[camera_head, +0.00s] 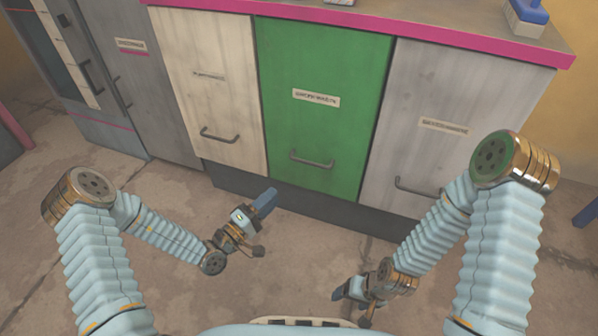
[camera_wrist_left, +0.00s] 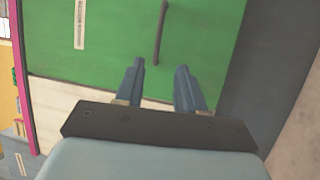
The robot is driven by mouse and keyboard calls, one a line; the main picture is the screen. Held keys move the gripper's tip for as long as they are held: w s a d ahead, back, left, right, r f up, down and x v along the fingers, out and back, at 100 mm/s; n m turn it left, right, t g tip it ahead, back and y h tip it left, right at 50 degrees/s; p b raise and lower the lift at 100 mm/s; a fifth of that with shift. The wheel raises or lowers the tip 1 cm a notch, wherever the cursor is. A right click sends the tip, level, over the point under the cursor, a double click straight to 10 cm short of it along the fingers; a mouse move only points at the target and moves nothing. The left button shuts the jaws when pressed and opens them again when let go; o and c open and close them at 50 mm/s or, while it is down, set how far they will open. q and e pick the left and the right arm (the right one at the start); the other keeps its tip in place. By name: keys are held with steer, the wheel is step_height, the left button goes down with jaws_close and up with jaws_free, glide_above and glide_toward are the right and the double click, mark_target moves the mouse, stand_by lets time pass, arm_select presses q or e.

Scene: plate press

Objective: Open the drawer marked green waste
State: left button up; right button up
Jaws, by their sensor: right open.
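The green drawer (camera_head: 322,120) is in the middle of the counter front and is shut flush with its neighbours. It carries a white label (camera_head: 316,98) and a dark bar handle (camera_head: 312,160) low on its front. In the left wrist view the green front (camera_wrist_left: 118,45) fills much of the picture, with the handle (camera_wrist_left: 160,32) ahead of the fingers. My left gripper (camera_head: 264,202) is in front of the drawers, apart from the handle; its two fingers stand open and empty in the left wrist view (camera_wrist_left: 160,85). My right gripper (camera_head: 352,300) is open, low near my base.
A cream drawer (camera_head: 215,100) is left of the green one and a grey drawer (camera_head: 425,90) is right, each with a handle. The floor (camera_head: 310,245) before the drawers is clear.

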arm_select(q)
steer(key=b+x, duration=0.1)
steer(key=x, duration=1.2)
steer(key=shift+w, duration=0.25)
steer(key=shift+d+r, duration=0.1)
steer(key=shift+r, duration=0.05)
jaws_close()
